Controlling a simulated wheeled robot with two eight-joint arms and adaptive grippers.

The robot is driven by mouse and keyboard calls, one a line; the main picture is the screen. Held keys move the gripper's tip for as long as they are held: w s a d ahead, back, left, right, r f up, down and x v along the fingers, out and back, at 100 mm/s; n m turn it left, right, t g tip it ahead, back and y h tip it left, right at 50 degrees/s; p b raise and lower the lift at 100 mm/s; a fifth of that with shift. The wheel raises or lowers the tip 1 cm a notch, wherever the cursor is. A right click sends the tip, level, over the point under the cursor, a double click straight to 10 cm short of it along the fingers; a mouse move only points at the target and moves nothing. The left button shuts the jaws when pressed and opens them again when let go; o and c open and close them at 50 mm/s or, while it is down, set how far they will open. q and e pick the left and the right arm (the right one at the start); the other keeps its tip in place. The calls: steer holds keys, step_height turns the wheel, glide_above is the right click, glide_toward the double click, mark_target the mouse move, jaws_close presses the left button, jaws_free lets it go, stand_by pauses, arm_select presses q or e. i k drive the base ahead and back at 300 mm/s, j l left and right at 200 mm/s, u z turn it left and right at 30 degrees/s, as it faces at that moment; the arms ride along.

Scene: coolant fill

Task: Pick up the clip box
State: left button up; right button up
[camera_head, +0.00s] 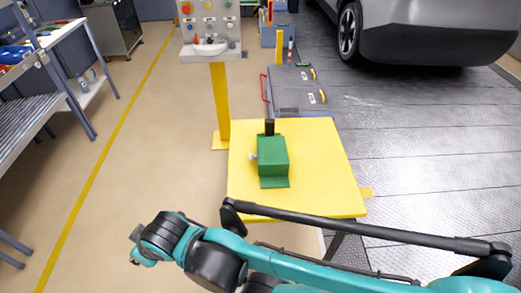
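A green box (272,156), which looks like the clip box, stands upright on a yellow tabletop (325,165). It has a green foot plate at its front edge, a small pale knob on its left side and a dark upright piece at its back. One of my teal arms crosses the bottom of the view from the right, in front of the table. I see no gripper fingers on it. Neither of my grippers shows, and nothing is touching the box.
A control panel (209,27) on a yellow post (220,100) stands behind the table's left corner. A grey case (300,90) lies behind the table, and a grey car (440,35) is at the back right. A shelf (30,115) stands left. The floor between is clear.

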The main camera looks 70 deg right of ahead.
mark_target(275, 161)
steer(key=i+j, duration=0.15)
steer(key=i, duration=0.25)
steer(key=i+j, duration=0.15)
steer(key=i, duration=0.25)
steer(key=i+j, duration=0.15)
steer(key=i, duration=0.25)
steer(key=i+z, duration=0.45)
steer(key=i+j+z, duration=0.1)
steer(key=z, duration=0.35)
steer(key=i+l+z, duration=0.15)
steer(key=z, duration=0.25)
steer(key=i+l+z, duration=0.1)
steer(key=i+z, duration=0.15)
steer(key=z, duration=0.15)
steer(key=i+z, duration=0.2)
steer(key=z, duration=0.2)
steer(key=i+z, duration=0.25)
steer(key=z, duration=0.15)
steer(key=i+j+z, duration=0.15)
steer(key=z, duration=0.25)
steer(key=i+z, duration=0.25)
steer(key=z, duration=0.2)
steer(key=i+z, duration=0.25)
steer(key=z, duration=0.15)
steer(key=i+j+z, duration=0.1)
steer(key=i+z, duration=0.15)
steer(key=z, duration=0.2)
steer(key=i+j+z, duration=0.2)
steer(key=z, duration=1.2)
